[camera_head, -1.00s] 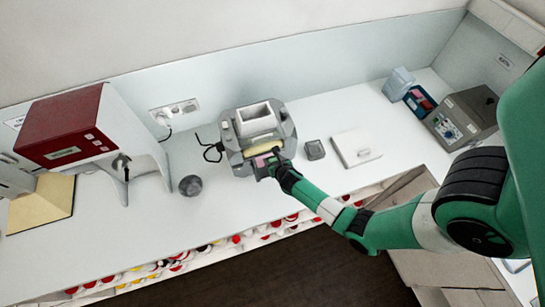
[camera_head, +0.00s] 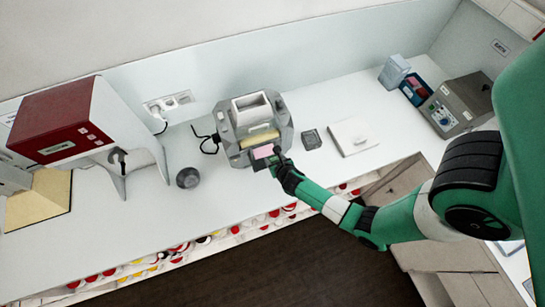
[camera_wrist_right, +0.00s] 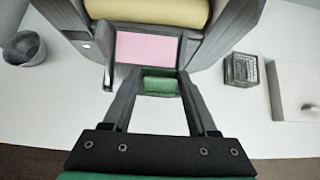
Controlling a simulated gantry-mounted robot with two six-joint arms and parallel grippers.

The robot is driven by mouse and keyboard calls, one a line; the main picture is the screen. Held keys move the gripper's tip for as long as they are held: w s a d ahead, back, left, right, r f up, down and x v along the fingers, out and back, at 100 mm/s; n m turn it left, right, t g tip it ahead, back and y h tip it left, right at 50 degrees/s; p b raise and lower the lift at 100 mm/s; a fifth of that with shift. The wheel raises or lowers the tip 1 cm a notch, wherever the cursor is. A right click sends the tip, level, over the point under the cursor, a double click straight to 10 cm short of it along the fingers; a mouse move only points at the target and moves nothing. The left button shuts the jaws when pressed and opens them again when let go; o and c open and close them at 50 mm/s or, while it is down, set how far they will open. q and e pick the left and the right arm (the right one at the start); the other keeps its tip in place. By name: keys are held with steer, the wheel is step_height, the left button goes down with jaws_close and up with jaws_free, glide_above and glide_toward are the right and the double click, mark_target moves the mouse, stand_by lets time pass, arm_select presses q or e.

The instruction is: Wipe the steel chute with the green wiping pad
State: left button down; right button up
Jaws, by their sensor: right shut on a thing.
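The grey mill (camera_head: 230,125) stands on the bench, with a white hopper on top and a pale yellow roller (camera_head: 260,136). Its chute at the front carries a flat pink layer (camera_wrist_right: 150,47), which also shows in the head view (camera_head: 263,152); little bare steel shows. My right gripper (camera_head: 277,162) is at the front of the mill, just before the pink surface. In the right wrist view its fingers are shut on the green wiping pad (camera_wrist_right: 160,84), at the near edge of the pink surface. I cannot tell whether the pad touches the chute. My left gripper is not in view.
A dark round pot (camera_head: 188,178) stands left of the mill, and a red-topped machine (camera_head: 60,118) further left. A small dark box (camera_head: 311,139) and a white flat block (camera_head: 353,136) lie to the right. Open bench lies between the pot and the mill.

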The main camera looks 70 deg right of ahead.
mark_target(274, 160)
steer(key=shift+a+r, duration=0.15)
steer(key=shift+r, duration=1.6)
steer(key=shift+a+r, duration=0.15)
steer(key=shift+r, duration=1.55)
